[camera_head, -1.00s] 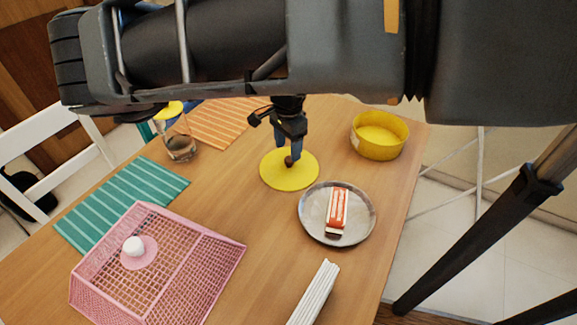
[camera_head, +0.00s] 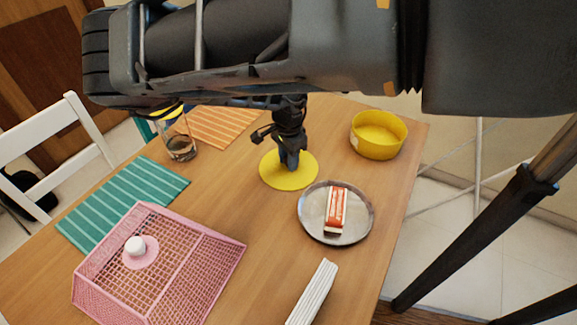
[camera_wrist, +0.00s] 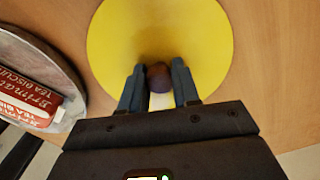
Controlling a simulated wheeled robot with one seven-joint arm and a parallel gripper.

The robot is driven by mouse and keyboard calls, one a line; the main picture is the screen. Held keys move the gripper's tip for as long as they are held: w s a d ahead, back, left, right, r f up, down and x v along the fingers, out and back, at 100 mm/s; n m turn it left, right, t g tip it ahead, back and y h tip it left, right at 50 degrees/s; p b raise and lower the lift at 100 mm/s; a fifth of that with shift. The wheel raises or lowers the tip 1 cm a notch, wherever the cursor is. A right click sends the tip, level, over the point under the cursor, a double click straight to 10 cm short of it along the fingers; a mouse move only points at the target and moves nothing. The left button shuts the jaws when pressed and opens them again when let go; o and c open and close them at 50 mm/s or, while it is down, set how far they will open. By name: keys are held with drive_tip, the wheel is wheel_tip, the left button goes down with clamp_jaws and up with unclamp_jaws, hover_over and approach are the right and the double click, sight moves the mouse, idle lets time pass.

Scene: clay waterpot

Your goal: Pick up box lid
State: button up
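The box lid (camera_head: 272,178) is a flat yellow disc with a small dark brown knob. It lies on the wooden table in the head view, and the disc fills the top middle of the wrist view (camera_wrist: 125,35). My gripper (camera_head: 289,163) points down over its middle. In the wrist view the two fingers (camera_wrist: 159,80) stand on either side of the knob (camera_wrist: 158,76), close against it, and appear shut on it. The knob is hidden behind the fingers in the head view. A round yellow open box (camera_head: 378,148) stands to the right.
A metal plate (camera_head: 312,228) with a red and white biscuit packet (camera_head: 336,210) is close to the lid's lower right. A pink basket (camera_head: 200,268), green mat (camera_head: 105,213), orange mat (camera_head: 225,122), glass jar (camera_head: 181,150) and white bar (camera_head: 313,293) lie around.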

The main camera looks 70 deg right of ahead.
clamp_jaws()
drive_tip(key=shift+r, duration=0.1)
